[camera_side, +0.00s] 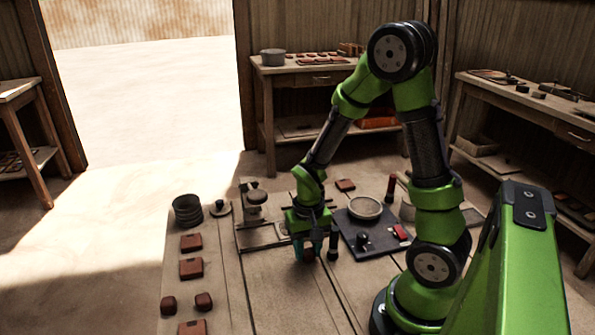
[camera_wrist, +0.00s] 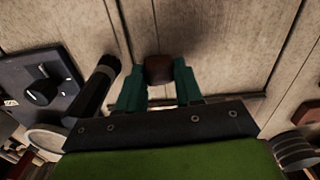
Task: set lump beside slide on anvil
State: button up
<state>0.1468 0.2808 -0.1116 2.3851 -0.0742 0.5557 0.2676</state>
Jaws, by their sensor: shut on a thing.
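My gripper (camera_side: 307,253) points down over the near middle of the table in the side view. Its teal fingers are shut on a reddish-brown lump (camera_wrist: 158,70), which sits between the fingertips in the wrist view. The lump's underside is hidden, so I cannot tell whether it touches the table. A metal press (camera_side: 256,207) stands to the left of and behind my gripper, with a pale flat plate at its foot. My gripper partly covers that area, and I cannot make out the slide and anvil clearly.
A dark upright handle (camera_wrist: 97,92) stands close beside my gripper. A dark panel (camera_side: 372,243) with a knob, a red switch and a pale bowl (camera_side: 365,208) lies right. Tiles (camera_side: 191,268) and two loose lumps (camera_side: 204,301) lie left. The table's near middle is clear.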

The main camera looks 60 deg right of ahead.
aim_at(308, 253)
notch_tip(308, 253, up, 8)
jog(key=shift+f, duration=0.1)
jog(key=w+d+r, duration=0.3)
jog(key=w+d, duration=0.4)
jog(key=w, duration=0.2)
jog(key=shift+m, duration=0.4)
notch_tip(308, 253, down, 9)
jog(key=shift+a+f, duration=0.1)
jog(key=shift+f, duration=0.05)
jog(key=shift+s+f, duration=0.1)
jog(key=o, duration=1)
jog(key=shift+o, duration=0.2)
